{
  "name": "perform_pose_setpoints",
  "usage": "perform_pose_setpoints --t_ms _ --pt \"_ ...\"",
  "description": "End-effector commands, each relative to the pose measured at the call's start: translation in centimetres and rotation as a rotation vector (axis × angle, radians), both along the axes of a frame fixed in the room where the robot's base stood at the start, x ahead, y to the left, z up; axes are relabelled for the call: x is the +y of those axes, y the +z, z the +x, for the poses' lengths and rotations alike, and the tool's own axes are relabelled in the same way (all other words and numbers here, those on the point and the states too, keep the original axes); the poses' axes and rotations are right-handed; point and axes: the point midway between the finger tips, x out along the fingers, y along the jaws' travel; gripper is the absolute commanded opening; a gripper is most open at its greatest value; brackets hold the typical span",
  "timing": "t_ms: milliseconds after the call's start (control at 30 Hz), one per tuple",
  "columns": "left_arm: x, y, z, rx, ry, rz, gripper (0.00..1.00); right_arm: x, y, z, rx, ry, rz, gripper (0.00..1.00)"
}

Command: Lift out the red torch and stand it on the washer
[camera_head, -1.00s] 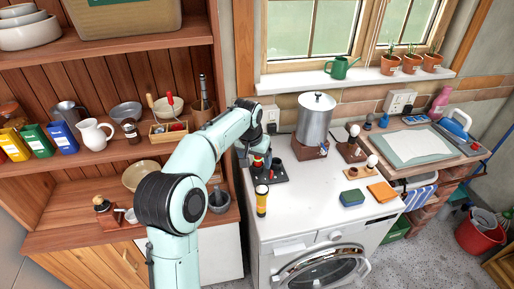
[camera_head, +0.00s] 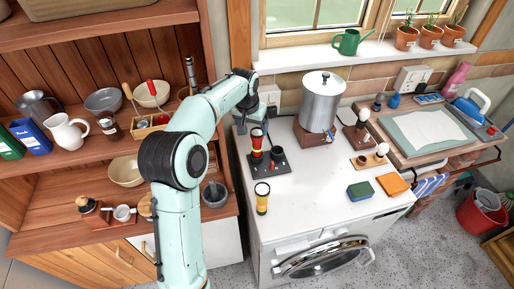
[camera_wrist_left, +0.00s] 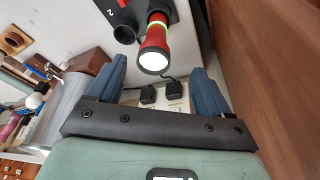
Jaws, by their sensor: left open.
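The red torch (camera_head: 257,142) stands upright in a dark holder (camera_head: 283,167) at the back left of the white washer top (camera_head: 312,175). In the left wrist view the torch (camera_wrist_left: 154,42) shows a white lens, a green ring and a red body, and an empty dark socket is beside it. My left gripper (camera_head: 248,118) is close behind the torch. Its blue fingers (camera_wrist_left: 158,70) are open, with the torch lens in the gap between them in that picture; I cannot tell whether it lies between the pads. My right gripper is not in view.
A yellow-and-black torch (camera_head: 262,198) stands in front of the holder. The washer's front middle is clear. Wooden shelves (camera_head: 75,195) flank the left.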

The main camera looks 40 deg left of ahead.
Motion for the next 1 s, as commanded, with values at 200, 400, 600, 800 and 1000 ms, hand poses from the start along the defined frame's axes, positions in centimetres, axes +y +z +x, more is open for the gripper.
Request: perform_pose_setpoints --t_ms 200,400,600,800,1000 --pt "0.3 -3.4 0.9 0.001 0.000 0.000 0.80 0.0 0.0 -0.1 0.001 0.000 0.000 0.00" --pt "0.2 -4.5 1.5 -0.001 0.000 -0.001 0.80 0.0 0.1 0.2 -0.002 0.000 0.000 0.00" --pt "0.0 -7.1 2.9 -0.001 0.001 0.000 0.80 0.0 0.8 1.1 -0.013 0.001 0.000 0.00" --pt "0.2 -8.8 3.2 -0.001 0.000 0.000 0.80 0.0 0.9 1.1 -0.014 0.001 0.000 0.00" --pt "0.2 -8.8 3.2 -0.001 0.000 0.000 0.80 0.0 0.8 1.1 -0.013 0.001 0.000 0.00"
